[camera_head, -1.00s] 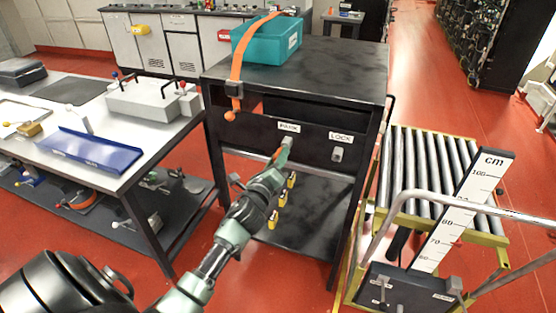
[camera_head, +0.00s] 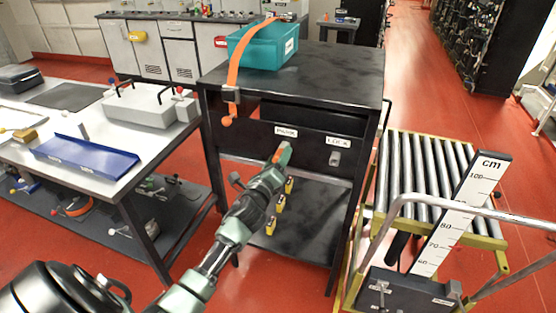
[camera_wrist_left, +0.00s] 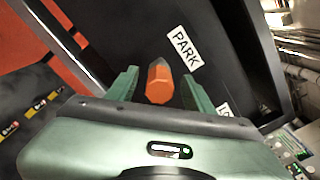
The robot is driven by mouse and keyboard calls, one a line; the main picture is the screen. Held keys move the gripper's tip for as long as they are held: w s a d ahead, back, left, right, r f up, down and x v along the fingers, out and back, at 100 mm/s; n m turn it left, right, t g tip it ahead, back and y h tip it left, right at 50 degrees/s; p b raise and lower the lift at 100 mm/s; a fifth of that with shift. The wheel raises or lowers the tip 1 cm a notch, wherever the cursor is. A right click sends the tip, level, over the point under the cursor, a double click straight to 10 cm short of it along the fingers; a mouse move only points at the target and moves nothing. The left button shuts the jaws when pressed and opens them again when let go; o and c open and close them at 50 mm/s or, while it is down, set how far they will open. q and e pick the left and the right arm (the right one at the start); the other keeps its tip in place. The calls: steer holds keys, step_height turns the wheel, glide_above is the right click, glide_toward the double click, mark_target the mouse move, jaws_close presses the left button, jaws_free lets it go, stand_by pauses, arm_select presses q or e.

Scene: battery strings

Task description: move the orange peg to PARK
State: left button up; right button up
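The orange peg (camera_wrist_left: 158,84) stands out between the two green fingers of my left gripper (camera_wrist_left: 157,78) in the left wrist view. A narrow dark gap shows on each side of it, so the fingers look open around it. The PARK label (camera_wrist_left: 184,48) is just beyond, to the peg's upper right. In the head view my left gripper (camera_head: 277,163) reaches the black cabinet front below the PARK label (camera_head: 286,131), with a bit of orange at its tip. The peg's base is hidden there. My right gripper is not in view.
The LOCK label (camera_head: 338,141) is right of PARK, with a small grey block (camera_head: 335,158) below it. A teal bin (camera_head: 262,47) and an orange strap (camera_head: 234,75) are on the cabinet top. A roller cart (camera_head: 420,170) stands close on the right.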

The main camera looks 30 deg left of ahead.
arm_select(q)
steer(key=shift+s+d+f, duration=0.15)
steer(key=shift+s, duration=0.35)
steer(key=v, duration=0.6)
steer(key=shift+s+b, duration=0.35)
steer(key=shift+d, duration=0.15)
